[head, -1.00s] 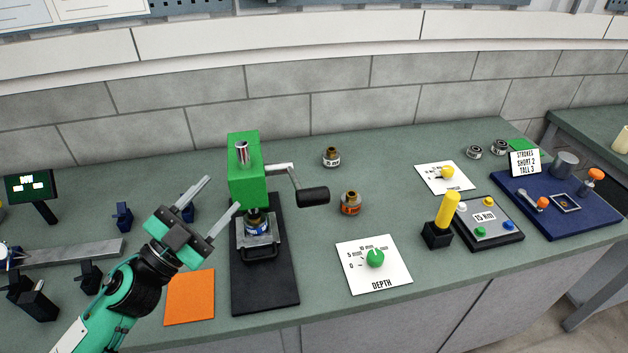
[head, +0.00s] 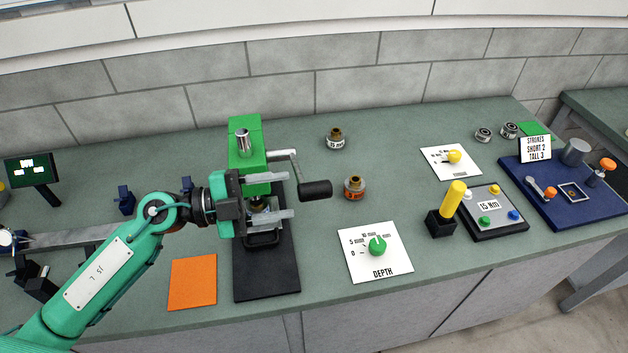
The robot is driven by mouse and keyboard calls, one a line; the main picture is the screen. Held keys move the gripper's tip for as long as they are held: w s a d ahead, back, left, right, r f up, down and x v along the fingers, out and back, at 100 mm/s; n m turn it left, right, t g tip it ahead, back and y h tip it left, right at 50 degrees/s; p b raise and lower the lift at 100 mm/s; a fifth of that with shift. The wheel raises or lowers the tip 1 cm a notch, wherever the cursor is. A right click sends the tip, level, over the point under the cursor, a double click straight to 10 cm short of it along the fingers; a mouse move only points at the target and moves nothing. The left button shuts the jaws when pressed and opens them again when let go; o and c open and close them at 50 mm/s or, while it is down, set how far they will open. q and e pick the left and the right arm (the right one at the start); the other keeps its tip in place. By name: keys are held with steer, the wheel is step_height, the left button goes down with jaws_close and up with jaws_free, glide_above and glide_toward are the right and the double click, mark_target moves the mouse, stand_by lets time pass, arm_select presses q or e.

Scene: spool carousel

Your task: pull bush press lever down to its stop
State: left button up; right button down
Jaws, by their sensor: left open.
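The bush press has a green head (head: 247,143) on a black base (head: 267,272), with a shiny ram top above it. Its lever (head: 315,190) is a grey crank arm ending in a black grip, sticking out to the right of the head. My left gripper (head: 291,195) is open in front of the press, its two fingers pointing right toward the black grip. The grip lies just beyond the fingertips, and nothing is between the fingers that I can make out. The gripper partly hides the press front and the bush in it. My right gripper is not in view.
An orange-banded bush (head: 354,188) and a white-banded bush (head: 335,139) stand right of the lever. A DEPTH card with a green knob (head: 377,246) lies at front right. A yellow-handled post (head: 448,208) stands farther right. An orange square (head: 193,283) lies left of the base.

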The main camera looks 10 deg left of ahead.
mark_target(314, 191)
arm_select(q)
steer(key=p+x, duration=0.1)
steer(key=x, duration=0.4)
steer(key=shift+w+d+r+p, duration=0.15)
steer(key=shift+d+p, duration=0.1)
steer(key=shift+p, duration=0.15)
steer(key=shift+w+d, duration=0.15)
steer(key=shift+d, duration=0.5)
